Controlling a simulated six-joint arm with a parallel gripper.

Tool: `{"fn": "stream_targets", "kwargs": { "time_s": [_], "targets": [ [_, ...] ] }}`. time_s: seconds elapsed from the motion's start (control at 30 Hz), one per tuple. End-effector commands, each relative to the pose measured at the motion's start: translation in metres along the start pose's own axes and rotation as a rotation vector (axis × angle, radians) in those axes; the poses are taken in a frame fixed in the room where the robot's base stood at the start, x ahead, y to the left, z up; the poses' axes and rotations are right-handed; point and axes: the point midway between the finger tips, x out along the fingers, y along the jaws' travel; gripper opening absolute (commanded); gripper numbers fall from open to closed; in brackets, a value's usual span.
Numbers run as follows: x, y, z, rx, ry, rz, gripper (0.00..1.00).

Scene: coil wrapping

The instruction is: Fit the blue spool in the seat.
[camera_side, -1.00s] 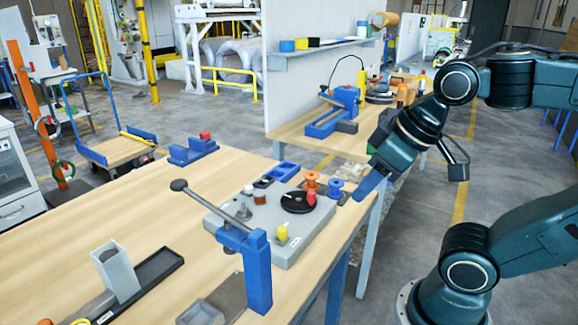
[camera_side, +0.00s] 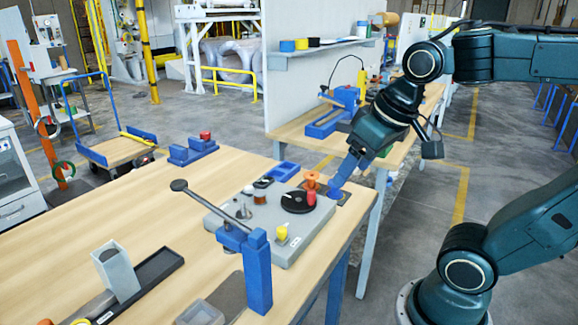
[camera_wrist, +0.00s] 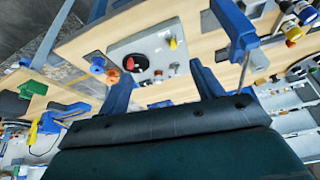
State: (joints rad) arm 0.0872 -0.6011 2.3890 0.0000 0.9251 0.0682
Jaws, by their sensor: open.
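The blue spool (camera_side: 334,190) stands on a dark pad at the table's right corner, next to an orange spool (camera_side: 312,181). I cannot tell if a finger touches the spool. The grey fixture (camera_side: 293,251) carries pegs and a black disc (camera_side: 298,202); which part is the seat is unclear.
A blue clamp post (camera_side: 257,270) with a long lever stands in front of the fixture. A red knob (camera_side: 311,198) and a yellow knob (camera_side: 282,232) rise from the fixture. The table's left part has free room.

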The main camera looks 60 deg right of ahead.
Motion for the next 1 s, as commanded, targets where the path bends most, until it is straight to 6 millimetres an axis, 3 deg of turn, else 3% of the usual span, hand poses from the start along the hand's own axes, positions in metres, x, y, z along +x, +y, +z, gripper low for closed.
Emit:
{"fn": "stream_targets", "kwargs": {
  "time_s": [0.5, 0.8, 1.0],
  "targets": [
    [0.036, 0.066, -0.089, 0.396, -0.153, 0.104, 0.66],
    [0.073, 0.125, -0.124, 0.63, -0.235, 0.161, 0.66],
    [0.102, 0.171, -0.138, 0.787, -0.287, 0.197, 0.66]
  ]
}}
